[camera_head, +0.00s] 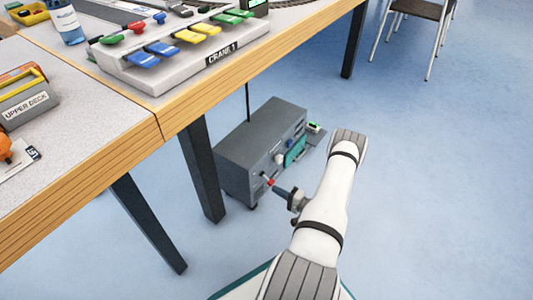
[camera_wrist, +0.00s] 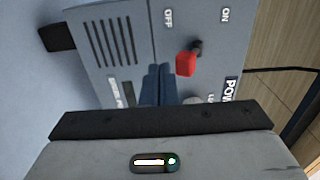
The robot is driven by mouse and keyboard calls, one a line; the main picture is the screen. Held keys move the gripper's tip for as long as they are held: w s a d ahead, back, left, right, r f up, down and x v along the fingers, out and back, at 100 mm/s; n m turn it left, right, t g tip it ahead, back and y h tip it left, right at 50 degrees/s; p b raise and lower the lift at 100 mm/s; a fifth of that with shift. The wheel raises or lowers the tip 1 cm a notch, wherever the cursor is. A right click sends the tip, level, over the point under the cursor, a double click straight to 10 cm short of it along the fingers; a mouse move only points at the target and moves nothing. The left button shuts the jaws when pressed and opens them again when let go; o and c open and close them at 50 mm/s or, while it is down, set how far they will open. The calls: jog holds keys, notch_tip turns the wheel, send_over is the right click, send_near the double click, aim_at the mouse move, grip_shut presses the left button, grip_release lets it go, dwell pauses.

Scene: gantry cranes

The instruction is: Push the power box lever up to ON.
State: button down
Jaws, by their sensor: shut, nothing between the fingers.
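The grey power box (camera_head: 240,147) stands on the floor under the table edge. Its lever has a red knob (camera_wrist: 186,64) on a dark pivot, and the knob also shows in the head view (camera_head: 268,181). In the wrist view the panel appears turned sideways, with OFF printed left and ON right. The knob sits slightly left of its pivot, toward the OFF side. My gripper (camera_wrist: 157,70) is shut and empty. Its fingertips are just left of the knob, on the OFF side; I cannot tell whether they touch it.
The table (camera_head: 165,120) with the CRANE 1 control console (camera_head: 180,55) overhangs the box at upper left. A dark table leg (camera_head: 203,170) stands close to the box's left side. A chair (camera_head: 418,20) is far off at upper right. The blue floor at right is clear.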

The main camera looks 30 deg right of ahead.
jog(key=shift+w, duration=0.1)
dwell(0.3)
jog(key=shift+w+a, duration=0.3)
jog(key=shift+w, duration=0.35)
jog(key=shift+r, duration=0.15)
notch_tip(320, 180, up, 5)
jog(key=p, duration=0.3)
dwell(0.8)
jog(key=shift+f, duration=0.25)
jog(key=shift+f+b, duration=0.45)
jog(key=shift+f, duration=0.05)
send_near(272, 182)
jog(key=shift+w+a, duration=0.25)
jog(key=shift+w, duration=0.4)
